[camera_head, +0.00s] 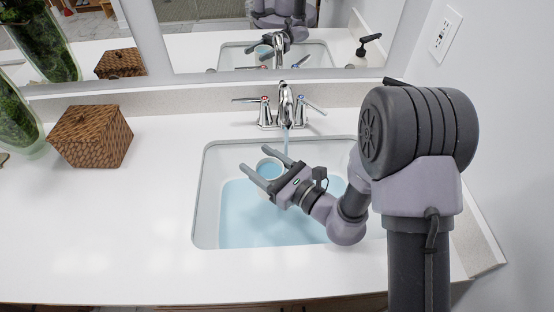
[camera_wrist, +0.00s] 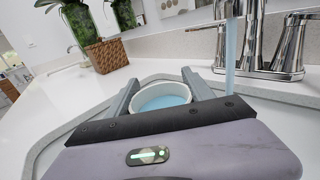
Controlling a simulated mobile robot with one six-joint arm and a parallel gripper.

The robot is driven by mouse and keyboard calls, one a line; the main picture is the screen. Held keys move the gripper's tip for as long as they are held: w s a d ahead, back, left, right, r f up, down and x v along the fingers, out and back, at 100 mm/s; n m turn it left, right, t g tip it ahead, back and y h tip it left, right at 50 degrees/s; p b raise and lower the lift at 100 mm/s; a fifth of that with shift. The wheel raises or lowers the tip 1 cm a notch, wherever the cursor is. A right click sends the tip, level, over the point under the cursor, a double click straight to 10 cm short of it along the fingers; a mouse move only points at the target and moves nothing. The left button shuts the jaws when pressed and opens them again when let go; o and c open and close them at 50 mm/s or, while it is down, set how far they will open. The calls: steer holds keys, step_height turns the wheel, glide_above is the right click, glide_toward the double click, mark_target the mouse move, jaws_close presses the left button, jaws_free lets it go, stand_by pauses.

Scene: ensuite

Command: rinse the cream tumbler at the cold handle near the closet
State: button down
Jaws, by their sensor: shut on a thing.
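The pale tumbler (camera_head: 268,164) is over the sink basin, between the two fingers of my gripper (camera_head: 255,158), which is shut on it. In the wrist view the round tumbler (camera_wrist: 162,94) sits upright or nearly so between the fingers (camera_wrist: 163,84), with light blue water showing inside. The faucet (camera_head: 286,104) runs, and its water stream (camera_head: 286,142) falls to the right of the tumbler in both views. The blue-marked handle (camera_head: 304,105) is on the faucet's right, and the red-marked handle (camera_head: 264,107) is on its left.
The sink (camera_head: 199,205) holds light blue water. A wicker box (camera_head: 91,137) and a glass vase with greenery (camera_head: 15,120) stand on the white counter's left. The counter between box and sink is clear. A mirror is behind, and a wall with an outlet (camera_head: 445,33) is at right.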

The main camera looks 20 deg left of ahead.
steer(key=s+d+r+p, duration=0.1)
steer(key=s+r, duration=0.3)
steer(key=s, duration=0.1)
stand_by(0.5)
steer(key=shift+w, duration=0.1)
